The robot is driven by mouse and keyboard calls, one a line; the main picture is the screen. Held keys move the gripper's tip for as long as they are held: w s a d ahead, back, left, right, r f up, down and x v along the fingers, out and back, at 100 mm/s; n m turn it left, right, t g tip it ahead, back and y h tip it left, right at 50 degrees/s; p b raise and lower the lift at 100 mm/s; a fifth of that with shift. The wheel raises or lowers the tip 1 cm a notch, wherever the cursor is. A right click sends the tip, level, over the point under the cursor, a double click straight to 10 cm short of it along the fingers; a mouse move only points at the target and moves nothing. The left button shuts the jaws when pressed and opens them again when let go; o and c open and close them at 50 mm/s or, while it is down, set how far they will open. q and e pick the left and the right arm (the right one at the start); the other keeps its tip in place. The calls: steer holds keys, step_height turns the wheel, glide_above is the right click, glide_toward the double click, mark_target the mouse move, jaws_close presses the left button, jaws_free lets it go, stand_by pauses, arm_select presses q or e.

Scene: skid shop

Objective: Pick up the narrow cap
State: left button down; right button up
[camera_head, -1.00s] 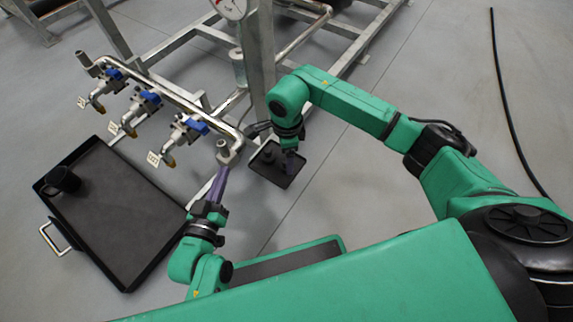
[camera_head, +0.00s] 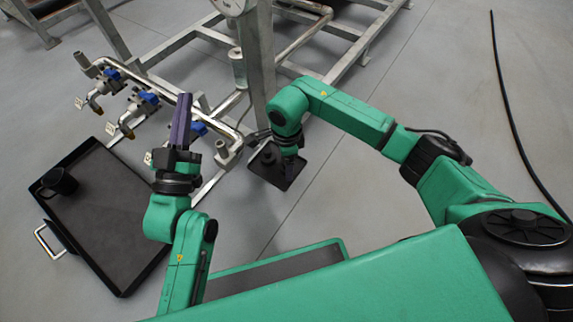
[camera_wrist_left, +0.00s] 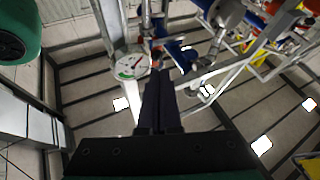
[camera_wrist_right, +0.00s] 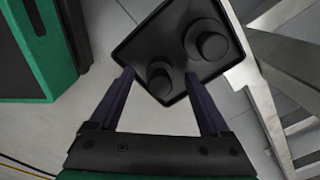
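Two black round caps sit on a small black tray (camera_wrist_right: 180,14). The narrow cap (camera_wrist_right: 160,82) is the one nearer my right gripper; the wider cap (camera_wrist_right: 208,44) is behind it to the right. My right gripper (camera_wrist_right: 158,76) is open, pointing down at the tray, with its fingertips to either side of the narrow cap in that view. Whether they touch it cannot be told. In the head view the small tray (camera_head: 272,178) is partly hidden by my right arm. My left gripper (camera_head: 184,96) is raised, fingers together and empty, also seen in the left wrist view (camera_wrist_left: 158,72).
A metal pipe rack with blue-handled valves (camera_head: 148,97) and a steel post (camera_head: 258,60) stand close behind the small tray. A large black tray (camera_head: 110,220) holding a black mug (camera_head: 58,182) lies at the left. Floor right of the small tray is clear.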

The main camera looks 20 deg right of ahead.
jaws_close()
steer(key=shift+r, duration=0.1)
